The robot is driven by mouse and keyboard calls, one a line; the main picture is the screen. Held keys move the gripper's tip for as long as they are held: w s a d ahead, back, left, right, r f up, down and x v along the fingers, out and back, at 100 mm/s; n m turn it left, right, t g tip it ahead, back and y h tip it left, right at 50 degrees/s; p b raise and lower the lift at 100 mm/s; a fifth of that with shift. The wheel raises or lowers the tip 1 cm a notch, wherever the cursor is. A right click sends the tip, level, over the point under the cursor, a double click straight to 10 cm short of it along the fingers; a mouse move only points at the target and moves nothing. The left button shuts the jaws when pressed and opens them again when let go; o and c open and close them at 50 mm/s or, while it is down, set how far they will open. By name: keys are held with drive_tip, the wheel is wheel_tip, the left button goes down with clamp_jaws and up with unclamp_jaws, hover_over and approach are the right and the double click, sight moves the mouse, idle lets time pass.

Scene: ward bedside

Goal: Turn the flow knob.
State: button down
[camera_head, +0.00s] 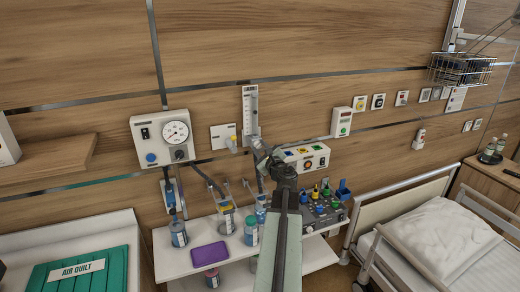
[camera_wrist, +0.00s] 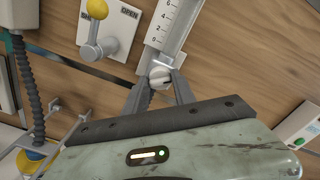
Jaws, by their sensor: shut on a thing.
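The flow knob (camera_wrist: 160,77) is a small round white-grey knob with a dark line across its face, at the foot of the flowmeter. My gripper (camera_wrist: 160,88) is shut on it, one dark finger on each side, in the wrist view. The flowmeter (camera_wrist: 168,30) rises above it, a white scale with numbers on the wood wall. In the head view the flowmeter (camera_head: 250,108) stands upright, and my gripper (camera_head: 270,155) reaches up to its lower end. There the knob is hidden behind my arm.
A yellow-ended lever (camera_wrist: 97,8) on a plate marked OPEN is close left of the flowmeter. A panel with coloured buttons (camera_head: 308,158) is just right of my gripper. A gauge box (camera_head: 162,138) hangs left. Below, a white shelf (camera_head: 180,262) carries bottles and a purple tray.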

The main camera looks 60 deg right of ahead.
drive_tip(key=shift+m, duration=0.7)
drive_tip(key=c, duration=1)
unclamp_jaws()
drive_tip(key=shift+c, duration=0.2)
